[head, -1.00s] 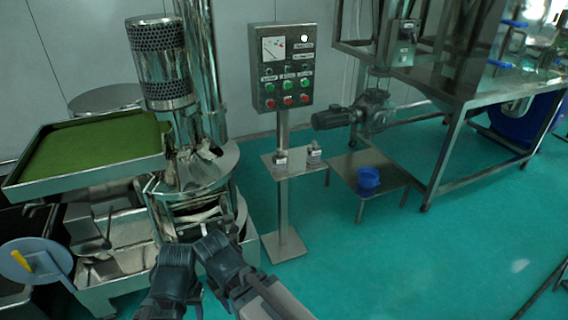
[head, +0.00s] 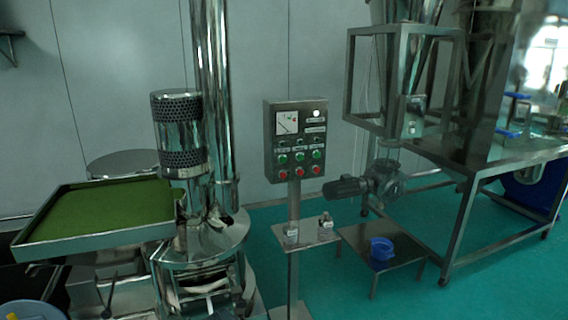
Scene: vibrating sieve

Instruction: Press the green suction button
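The control box (head: 296,140) stands upright on a metal post in the middle of the head view. It has a gauge and a white lamp at the top. Below them is a row of green buttons: left (head: 283,159), middle (head: 300,157) and right (head: 316,154). Red buttons (head: 300,172) sit in a row under the green ones. The labels are too small to read, so I cannot tell which green button is the suction one. Nothing covers the box front. Neither of my grippers is in view.
A steel machine with a perforated cylinder (head: 178,130) and a tray of green powder (head: 40,243) stands to the left. A small shelf (head: 310,238) with two small bottles is on the post. A low table (head: 395,252) holds a blue cup (head: 381,249). Teal floor is open at lower right.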

